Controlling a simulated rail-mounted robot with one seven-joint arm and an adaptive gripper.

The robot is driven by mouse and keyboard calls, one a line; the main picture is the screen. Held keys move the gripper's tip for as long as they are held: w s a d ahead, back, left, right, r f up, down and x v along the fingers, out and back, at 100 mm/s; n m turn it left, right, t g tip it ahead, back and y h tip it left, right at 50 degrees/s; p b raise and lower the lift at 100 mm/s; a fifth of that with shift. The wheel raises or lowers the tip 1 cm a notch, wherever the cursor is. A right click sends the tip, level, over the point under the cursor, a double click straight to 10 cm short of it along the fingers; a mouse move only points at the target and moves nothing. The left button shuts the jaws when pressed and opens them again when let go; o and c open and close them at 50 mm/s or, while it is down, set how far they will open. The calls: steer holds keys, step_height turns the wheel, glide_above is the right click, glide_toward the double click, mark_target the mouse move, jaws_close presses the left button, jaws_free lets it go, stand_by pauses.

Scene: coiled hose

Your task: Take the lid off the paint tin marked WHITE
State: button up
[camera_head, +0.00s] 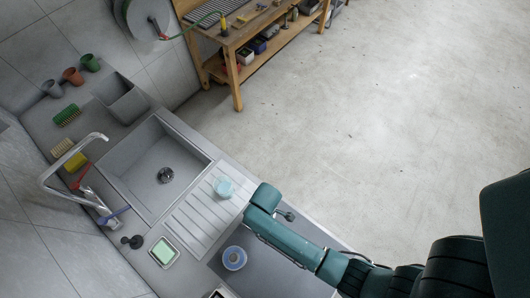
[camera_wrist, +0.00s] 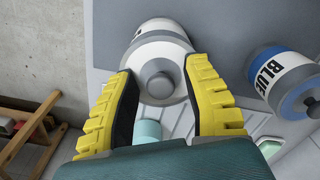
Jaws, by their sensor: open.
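In the wrist view, a pale tin (camera_wrist: 150,57) with a grey lid knob (camera_wrist: 160,84) lies between the two yellow fingers of my gripper (camera_wrist: 161,68). The fingers are open, one on each side of the lid; I cannot tell whether they touch it. No lettering shows on this tin. A second tin (camera_wrist: 284,80), with a blue band and the word BLUE, stands to its right. The blue-banded tin also shows in the head view (camera_head: 234,258). In the head view my arm hides the pale tin and my fingers.
A light blue container (camera_head: 225,187) stands on the ribbed drainboard (camera_head: 187,222), close to my arm. The sink (camera_head: 135,175), a tall tap (camera_head: 58,165) and a green-topped tray (camera_head: 164,252) lie to the left. A wooden workbench (camera_head: 237,95) stands at the back; the floor is clear.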

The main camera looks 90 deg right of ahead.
steer(key=shift+s+a+f, duration=0.1)
steer(key=shift+f, duration=0.15)
jaws_close()
step_height(320, 180, up, 10)
steer(key=shift+r, duration=0.15)
